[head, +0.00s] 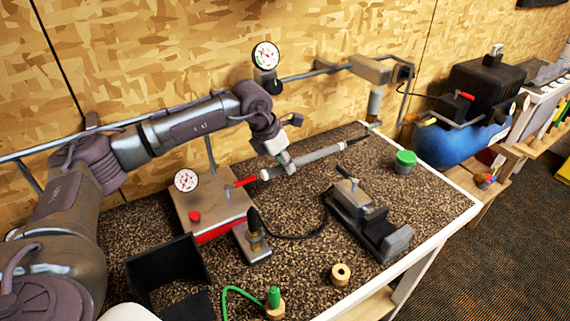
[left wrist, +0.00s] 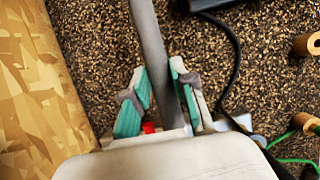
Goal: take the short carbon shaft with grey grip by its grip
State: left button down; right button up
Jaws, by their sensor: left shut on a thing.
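The short carbon shaft with grey grip is held above the workbench, its grey grip (head: 322,156) slanting up to the right in the head view. A thin dark length shows beyond the grip's right end. My left gripper (head: 287,163) is shut around the grip, nearer its left end. In the left wrist view the grip (left wrist: 148,35) runs between the green-padded fingers of my left gripper (left wrist: 158,75). The palm hides its near end. My right gripper is not in view.
The bench (head: 300,268) has a dark speckled top. A black vise (head: 365,215), green-lidded jar (head: 405,162), black bin (head: 165,275) and wooden ring (head: 341,274) stand around. A wooden wall is close behind.

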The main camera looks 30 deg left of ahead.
pick_arm(q)
jog(key=shift+r+p, duration=2.25)
jog(key=shift+r, duration=2.25)
jog(key=shift+f, duration=0.1)
